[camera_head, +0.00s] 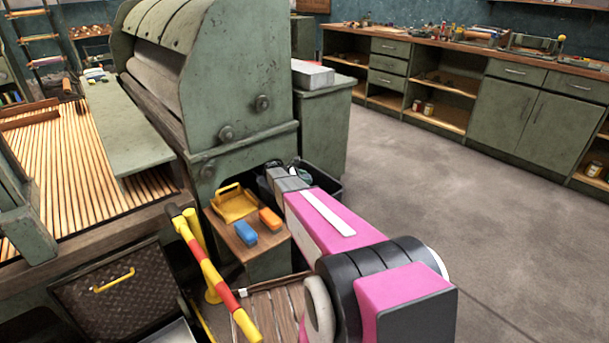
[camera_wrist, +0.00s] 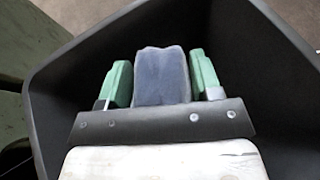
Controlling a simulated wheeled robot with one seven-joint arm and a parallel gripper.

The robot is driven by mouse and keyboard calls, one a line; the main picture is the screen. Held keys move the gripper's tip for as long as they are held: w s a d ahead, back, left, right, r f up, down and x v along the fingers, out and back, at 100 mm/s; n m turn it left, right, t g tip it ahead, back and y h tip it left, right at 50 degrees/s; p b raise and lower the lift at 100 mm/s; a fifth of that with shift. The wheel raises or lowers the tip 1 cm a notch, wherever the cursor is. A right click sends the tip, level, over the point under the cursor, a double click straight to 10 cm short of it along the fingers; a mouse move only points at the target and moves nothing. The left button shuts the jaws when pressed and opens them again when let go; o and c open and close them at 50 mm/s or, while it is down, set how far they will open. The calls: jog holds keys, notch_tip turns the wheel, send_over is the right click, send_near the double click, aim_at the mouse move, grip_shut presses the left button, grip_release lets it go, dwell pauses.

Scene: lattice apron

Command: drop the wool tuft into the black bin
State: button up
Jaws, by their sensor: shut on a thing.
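The black bin (camera_head: 333,190) stands on the floor beside the green machine, partly hidden behind my pink arm in the head view. In the wrist view, the bin's dark walls (camera_wrist: 60,95) surround my gripper (camera_wrist: 160,82) on several sides. My gripper's green-tipped fingers are shut on the wool tuft (camera_wrist: 161,72), a soft-edged, grey-blue block. The tuft is over the bin's mouth or inside it; its height above the bottom cannot be told. In the head view my fingertips and the tuft cannot be made out clearly.
A small stand (camera_head: 268,265) left of the bin holds a yellow tray (camera_head: 235,204), a blue block (camera_head: 245,233) and an orange block (camera_head: 270,218). A red-yellow barrier bar (camera_head: 213,270) stands near my arm. The green machine (camera_head: 225,90) rises behind. Grey floor at right is clear.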

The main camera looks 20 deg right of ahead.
jog(key=shift+f, duration=0.3)
jog(key=o, duration=1)
jog(key=shift+o, duration=0.2)
jog(key=v, duration=1)
jog(key=shift+a, duration=0.4)
jog(key=shift+s+r, duration=0.1)
